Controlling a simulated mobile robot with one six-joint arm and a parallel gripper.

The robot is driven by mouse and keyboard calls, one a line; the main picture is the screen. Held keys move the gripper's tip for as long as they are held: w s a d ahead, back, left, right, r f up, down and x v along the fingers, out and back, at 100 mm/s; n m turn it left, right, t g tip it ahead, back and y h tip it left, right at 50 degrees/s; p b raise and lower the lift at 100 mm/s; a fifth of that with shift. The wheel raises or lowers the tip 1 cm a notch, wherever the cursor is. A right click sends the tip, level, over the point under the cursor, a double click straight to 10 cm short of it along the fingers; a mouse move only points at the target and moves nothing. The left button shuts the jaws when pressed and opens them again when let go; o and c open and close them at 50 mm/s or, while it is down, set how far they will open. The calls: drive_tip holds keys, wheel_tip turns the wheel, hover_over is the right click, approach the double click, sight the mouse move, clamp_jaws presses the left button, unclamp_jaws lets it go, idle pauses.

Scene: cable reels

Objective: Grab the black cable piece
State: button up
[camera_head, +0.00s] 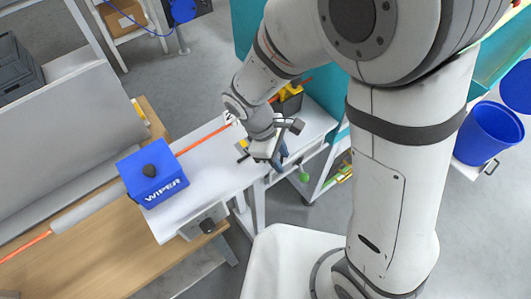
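My gripper (279,156) hangs at the end of my arm, over the right edge of the white bench top (215,170). Its fingers are small and partly hidden by the wrist, so I cannot tell whether they are open or shut, or whether they hold anything. I cannot pick out a black cable piece with certainty. An orange cable (202,138) runs across the bench behind the blue WIPER box and towards my wrist. A small dark object shows on top of the blue box, too unclear to name as cable.
The blue WIPER box (152,180) stands on the bench's left part. A dark bin with yellow items (289,101) sits behind my wrist. A grey pipe-like sleeve (90,210) lies on the wooden table (110,250). A blue bucket (487,135) stands at right.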

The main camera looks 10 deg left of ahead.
drive_tip(key=shift+c, duration=0.5)
clamp_jaws()
drive_tip(key=shift+r, duration=0.1)
